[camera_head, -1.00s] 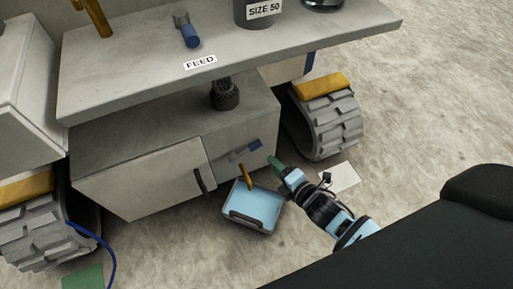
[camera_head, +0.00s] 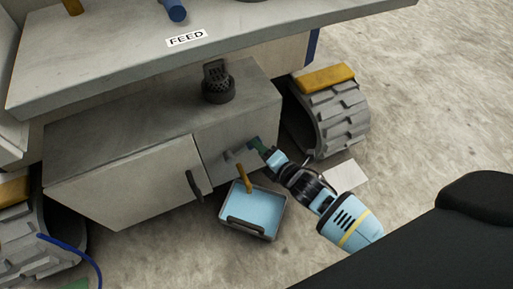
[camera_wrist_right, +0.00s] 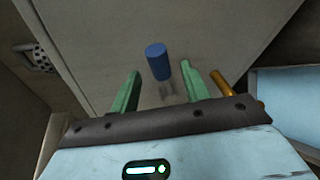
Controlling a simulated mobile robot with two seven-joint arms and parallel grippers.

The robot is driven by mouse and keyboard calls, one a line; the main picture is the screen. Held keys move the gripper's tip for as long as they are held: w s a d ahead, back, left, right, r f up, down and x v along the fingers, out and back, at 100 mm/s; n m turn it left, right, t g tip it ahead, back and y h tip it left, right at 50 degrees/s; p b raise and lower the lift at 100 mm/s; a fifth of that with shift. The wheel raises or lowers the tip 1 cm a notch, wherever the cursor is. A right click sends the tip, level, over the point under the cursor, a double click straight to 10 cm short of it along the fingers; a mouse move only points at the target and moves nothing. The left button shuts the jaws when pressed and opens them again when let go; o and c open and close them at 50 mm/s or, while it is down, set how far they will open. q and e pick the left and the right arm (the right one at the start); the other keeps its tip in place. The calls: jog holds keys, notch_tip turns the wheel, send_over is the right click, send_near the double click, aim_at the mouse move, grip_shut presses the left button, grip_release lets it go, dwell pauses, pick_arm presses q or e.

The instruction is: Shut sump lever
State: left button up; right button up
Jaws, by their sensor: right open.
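The sump lever has a blue grip (camera_wrist_right: 158,62), which shows in the right wrist view between and ahead of my two green fingertips. In the head view the lever's grey part (camera_head: 236,152) is on the cabinet's front face, above a brass spout (camera_head: 243,176); its blue end is hidden by my gripper. My right gripper (camera_head: 258,145) is open at the lever's right end, and I see no contact with the grip. The spout also shows in the wrist view (camera_wrist_right: 223,84), right of the fingers. My left gripper is out of view.
A grey tray (camera_head: 247,229) with light blue liquid stands on the floor below the spout. The cabinet (camera_head: 120,182) has a dark door handle (camera_head: 194,186) left of the lever. A tracked wheel (camera_head: 340,122) stands right of the cabinet. Open floor lies farther right.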

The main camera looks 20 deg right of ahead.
jog(key=shift+b+x, duration=0.3)
jog(key=shift+x, duration=0.8)
grip_shut()
